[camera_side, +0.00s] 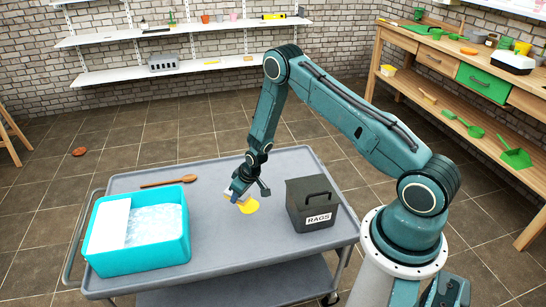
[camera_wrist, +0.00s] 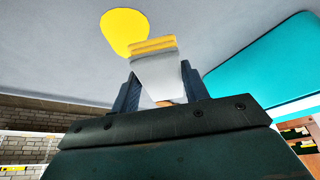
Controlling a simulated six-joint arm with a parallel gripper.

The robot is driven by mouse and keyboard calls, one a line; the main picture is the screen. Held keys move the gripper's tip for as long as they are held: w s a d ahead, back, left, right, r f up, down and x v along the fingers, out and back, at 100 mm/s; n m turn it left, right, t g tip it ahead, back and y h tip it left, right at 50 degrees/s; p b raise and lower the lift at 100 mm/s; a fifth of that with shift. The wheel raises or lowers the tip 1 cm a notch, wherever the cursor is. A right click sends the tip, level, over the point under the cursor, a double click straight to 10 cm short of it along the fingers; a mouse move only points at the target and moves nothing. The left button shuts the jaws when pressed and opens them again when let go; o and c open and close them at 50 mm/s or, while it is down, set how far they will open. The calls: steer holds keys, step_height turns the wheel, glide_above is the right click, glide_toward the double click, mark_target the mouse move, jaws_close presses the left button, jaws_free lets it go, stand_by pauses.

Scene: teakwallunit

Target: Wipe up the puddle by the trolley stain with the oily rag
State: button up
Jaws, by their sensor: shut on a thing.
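A yellow puddle (camera_side: 249,206) lies flat on the grey trolley top (camera_side: 290,165), between the turquoise tub and the rag bin. It also shows in the wrist view (camera_wrist: 124,31). My gripper (camera_side: 243,190) points down just beside the puddle. In the wrist view my gripper (camera_wrist: 160,88) is shut on a pale grey-white rag (camera_wrist: 157,72) with yellow bands near its far end. The rag's far end covers the near edge of the puddle in that view. I cannot tell whether the rag touches the trolley. In the side view my gripper hides much of the rag.
The turquoise tub (camera_side: 140,258) with pale contents stands on the trolley's left. A wooden spoon (camera_side: 170,181) lies behind it. A dark bin (camera_side: 313,206) labelled RAGS stands to the right. The trolley top is clear behind my gripper. A wooden workbench (camera_side: 450,65) stands farther right.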

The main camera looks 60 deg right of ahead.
mark_target(239, 213)
steer(key=shift+f, duration=3.45)
steer(key=shift+d+f, duration=0.55)
steer(key=shift+d, duration=0.1)
steer(key=shift+c, duration=0.4)
steer(key=shift+d, duration=3.35)
steer(key=a, duration=0.8)
steer(key=shift+a, duration=0.1)
steer(key=d, duration=0.8)
steer(key=shift+d, duration=0.2)
steer(key=a, duration=0.6)
steer(key=shift+a, duration=1.15)
step_height(239, 213, up, 4)
steer(key=shift+r, duration=2.05)
